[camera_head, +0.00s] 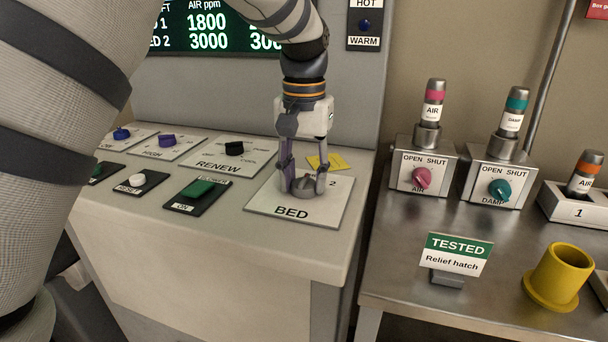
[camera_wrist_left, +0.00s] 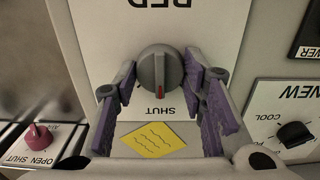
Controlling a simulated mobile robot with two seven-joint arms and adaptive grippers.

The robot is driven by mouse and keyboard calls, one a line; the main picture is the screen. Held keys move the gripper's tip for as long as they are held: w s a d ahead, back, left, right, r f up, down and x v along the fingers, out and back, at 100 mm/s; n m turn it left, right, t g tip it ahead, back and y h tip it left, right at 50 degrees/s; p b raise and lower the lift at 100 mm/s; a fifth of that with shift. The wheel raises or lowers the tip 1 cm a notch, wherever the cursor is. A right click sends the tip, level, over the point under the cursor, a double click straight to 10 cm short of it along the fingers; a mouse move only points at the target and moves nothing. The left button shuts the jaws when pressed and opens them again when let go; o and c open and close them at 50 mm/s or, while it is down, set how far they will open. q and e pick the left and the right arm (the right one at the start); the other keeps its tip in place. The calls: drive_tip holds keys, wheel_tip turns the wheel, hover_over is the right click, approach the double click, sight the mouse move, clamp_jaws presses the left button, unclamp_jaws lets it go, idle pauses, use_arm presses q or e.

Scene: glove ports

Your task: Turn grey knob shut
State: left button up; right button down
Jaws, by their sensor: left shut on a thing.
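The grey knob (camera_head: 303,187) sits on the white BED plate (camera_head: 260,208) on top of the console. My left gripper (camera_head: 304,180) comes down from above and is shut on the knob, one purple-padded finger on each side. In the left wrist view the grey knob (camera_wrist_left: 160,70) shows between the fingers, with its red mark pointing toward the picture's bottom, near the word SHUT (camera_wrist_left: 178,110). Part of the plate's lettering is hidden by the fingers. My right gripper is not in view.
A yellow note (camera_head: 328,162) lies behind the gripper. A black RENEW knob (camera_head: 234,148) and a green switch (camera_head: 198,188) are to the left. On the steel bench are a pink AIR knob (camera_head: 421,177), a teal DAMP knob (camera_head: 500,190), a TESTED sign (camera_head: 455,256) and a yellow flanged cup (camera_head: 558,277).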

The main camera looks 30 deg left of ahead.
sight(304, 179)
use_arm(q)
drive_tip(key=shift+f, duration=0.1)
drive_tip(key=o, duration=1.2)
wheel_tip(304, 179, up, 12)
drive_tip(key=shift+r, duration=0.1)
